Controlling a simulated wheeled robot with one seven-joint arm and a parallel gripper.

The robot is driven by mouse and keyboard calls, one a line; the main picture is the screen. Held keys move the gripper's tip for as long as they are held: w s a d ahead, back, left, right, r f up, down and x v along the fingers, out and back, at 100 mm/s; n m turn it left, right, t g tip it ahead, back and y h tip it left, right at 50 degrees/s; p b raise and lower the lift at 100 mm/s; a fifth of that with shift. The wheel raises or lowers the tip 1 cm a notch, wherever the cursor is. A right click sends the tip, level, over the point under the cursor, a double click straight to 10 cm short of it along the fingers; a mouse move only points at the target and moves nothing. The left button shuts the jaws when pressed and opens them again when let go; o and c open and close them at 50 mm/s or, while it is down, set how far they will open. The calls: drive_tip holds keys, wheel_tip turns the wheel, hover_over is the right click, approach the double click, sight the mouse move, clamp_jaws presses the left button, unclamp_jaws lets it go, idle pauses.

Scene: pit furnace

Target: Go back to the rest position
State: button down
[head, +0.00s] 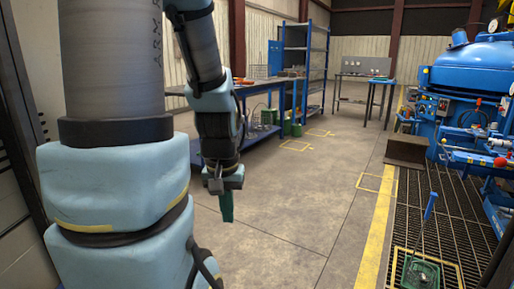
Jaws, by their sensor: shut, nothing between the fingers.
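My gripper (226,208) shows in the head view left of centre, at the end of my folded arm. It points down, and its green fingers are together with nothing held between them. It hangs over the bare concrete floor, apart from every object. The arm links above it stand close to my column.
A blue workbench (262,88) and blue shelves (304,62) stand behind my arm. A large blue furnace (474,70) stands at right, with a brown step (407,150) before it. A green base with a blue-handled rod (430,207) stands on the grating. The middle floor is clear.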

wheel_tip(320, 180, up, 16)
drive_tip(key=p, duration=1.4)
drive_tip(key=shift+f, duration=0.15)
